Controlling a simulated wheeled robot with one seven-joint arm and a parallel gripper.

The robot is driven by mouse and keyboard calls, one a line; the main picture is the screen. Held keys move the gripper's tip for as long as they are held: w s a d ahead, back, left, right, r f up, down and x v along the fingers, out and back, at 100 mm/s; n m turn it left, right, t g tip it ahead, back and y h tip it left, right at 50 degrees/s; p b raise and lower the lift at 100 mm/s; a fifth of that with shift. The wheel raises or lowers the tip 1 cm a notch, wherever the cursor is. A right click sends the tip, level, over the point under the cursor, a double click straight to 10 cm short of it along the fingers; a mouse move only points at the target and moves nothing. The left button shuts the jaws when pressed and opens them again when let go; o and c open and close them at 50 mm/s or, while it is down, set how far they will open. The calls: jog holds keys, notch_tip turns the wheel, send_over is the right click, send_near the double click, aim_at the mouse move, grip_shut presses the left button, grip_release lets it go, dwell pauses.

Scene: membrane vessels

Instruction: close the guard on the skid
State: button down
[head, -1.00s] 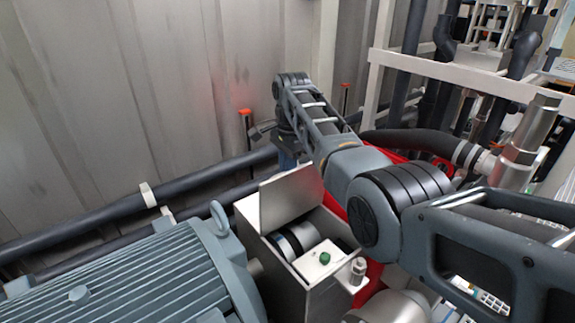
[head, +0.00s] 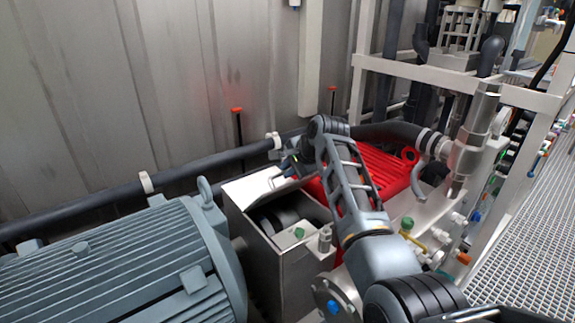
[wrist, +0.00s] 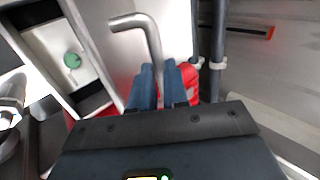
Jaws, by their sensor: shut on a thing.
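The guard (head: 250,187) is a pale metal lid on the open-topped metal box (head: 285,275), standing partly open and tilted over it. Dark round coupling parts show inside the box. My gripper (head: 290,163) is at the guard's far right edge, small and partly dark in the head view. In the wrist view, a bent metal handle (wrist: 135,20) runs down between the two blue fingers (wrist: 160,75), which are shut on it. The guard's plate (wrist: 110,42) shows behind the handle.
A grey finned motor (head: 120,265) stands left of the box. A red finned unit (head: 375,170) is close behind my arm. Dark pipes (head: 100,208) run along the wall.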

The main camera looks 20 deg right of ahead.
jog(key=s+d+f+t+y+b, duration=0.1)
jog(key=s+d+f+t+b, duration=0.1)
jog(key=s+f+t+b, duration=0.2)
jog(key=shift+s+d+f+t+y+b, duration=0.15)
jog(key=shift+s+f+t+y+b, duration=0.25)
jog(key=shift+s+f, duration=1.2)
jog(key=c, duration=1.1)
grip_release()
jog(key=shift+v, duration=3.95)
